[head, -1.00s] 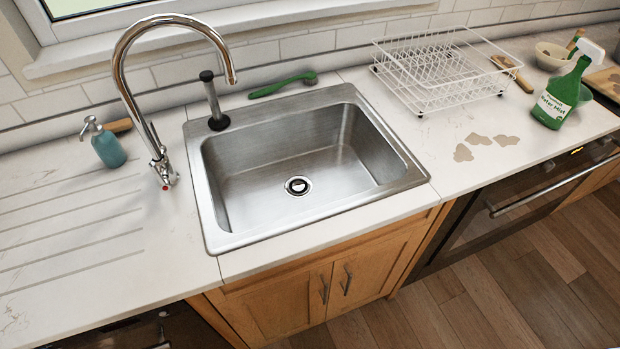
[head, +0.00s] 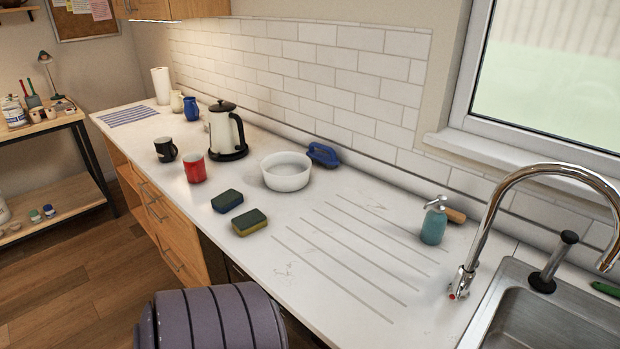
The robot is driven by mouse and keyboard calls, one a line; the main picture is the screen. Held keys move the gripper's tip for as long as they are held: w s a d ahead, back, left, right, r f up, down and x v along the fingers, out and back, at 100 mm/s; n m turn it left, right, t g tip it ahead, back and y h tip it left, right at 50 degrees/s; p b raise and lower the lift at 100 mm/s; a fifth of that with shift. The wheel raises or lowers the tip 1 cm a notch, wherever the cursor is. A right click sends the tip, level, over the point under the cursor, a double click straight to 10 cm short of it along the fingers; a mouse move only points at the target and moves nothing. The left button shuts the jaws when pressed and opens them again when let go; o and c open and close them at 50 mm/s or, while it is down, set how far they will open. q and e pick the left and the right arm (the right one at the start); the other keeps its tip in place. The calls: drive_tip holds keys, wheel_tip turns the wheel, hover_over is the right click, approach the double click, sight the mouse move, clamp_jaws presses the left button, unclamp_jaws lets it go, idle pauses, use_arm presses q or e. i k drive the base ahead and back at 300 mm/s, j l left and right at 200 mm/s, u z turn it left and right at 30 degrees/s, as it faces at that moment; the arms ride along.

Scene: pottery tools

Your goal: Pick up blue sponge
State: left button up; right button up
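A small sponge (head: 227,201) with a dark top and a blue lower layer lies flat on the white counter, left of the drainboard grooves. A second sponge (head: 249,222), with a dark green top and a yellow lower layer, lies close beside it, nearer the front edge. The two look slightly apart. Neither of my grippers is in view.
A red mug (head: 194,168), a black mug (head: 165,150), a kettle (head: 226,132) and a white bowl (head: 286,171) stand behind the sponges. The grooved drainboard is mostly clear.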

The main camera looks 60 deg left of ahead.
sight(227, 200)
drive_tip(key=u, duration=2.6)
